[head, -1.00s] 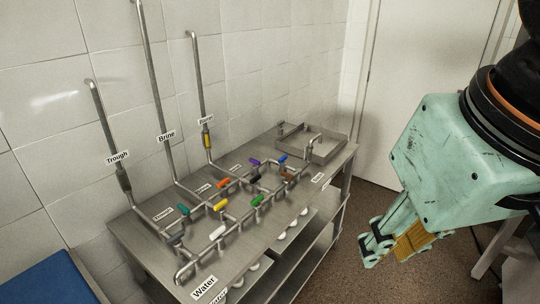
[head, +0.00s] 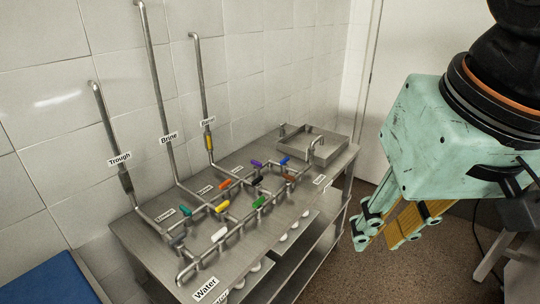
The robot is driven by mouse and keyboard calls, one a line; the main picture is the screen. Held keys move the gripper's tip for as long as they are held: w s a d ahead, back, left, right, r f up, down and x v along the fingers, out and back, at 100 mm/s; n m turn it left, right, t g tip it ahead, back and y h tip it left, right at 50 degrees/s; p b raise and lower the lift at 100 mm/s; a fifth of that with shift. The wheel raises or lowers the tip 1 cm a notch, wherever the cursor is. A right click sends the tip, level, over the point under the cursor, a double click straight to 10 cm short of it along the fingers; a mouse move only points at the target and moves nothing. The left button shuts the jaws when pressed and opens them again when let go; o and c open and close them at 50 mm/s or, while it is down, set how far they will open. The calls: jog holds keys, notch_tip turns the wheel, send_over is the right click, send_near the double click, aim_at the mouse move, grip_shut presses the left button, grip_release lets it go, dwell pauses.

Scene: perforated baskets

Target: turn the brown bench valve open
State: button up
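The brown bench valve (head: 290,178) is a small handle on the pipework at the right part of the steel bench (head: 265,232). It sits below the blue valve (head: 285,160) and right of the black valve (head: 257,180). My gripper (head: 382,246) hangs in the air right of the bench, apart from every valve. Its mint-green fingers point down and left, with a gap between them and nothing held.
Other coloured handles crowd the pipes: purple (head: 256,164), orange (head: 225,184), green (head: 259,202), yellow (head: 222,206), white (head: 219,235) and teal (head: 185,209). Tall pipes rise along the tiled wall. Floor is clear below my gripper.

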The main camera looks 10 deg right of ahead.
jog(key=w+a+r+m+y+p, duration=0.1)
jog(key=w+r+m, duration=0.15)
jog(key=w, duration=0.55)
jog(key=w+a+r+m+p, duration=0.15)
jog(key=w+m, duration=0.25)
jog(key=w, duration=0.4)
jog(key=m+y+p, duration=0.2)
jog(key=m+p, duration=0.7)
jog(key=m, duration=1.1)
send_over(289, 175)
jog(key=s+d, duration=0.4)
notch_tip(289, 175, down, 25)
jog(key=shift+s+n+g, duration=0.1)
jog(key=shift+n+g, duration=0.15)
jog(key=shift+g, duration=0.05)
jog(key=shift+f, duration=0.1)
jog(key=shift+x, duration=6.8)
jog(key=shift+c, duration=0.3)
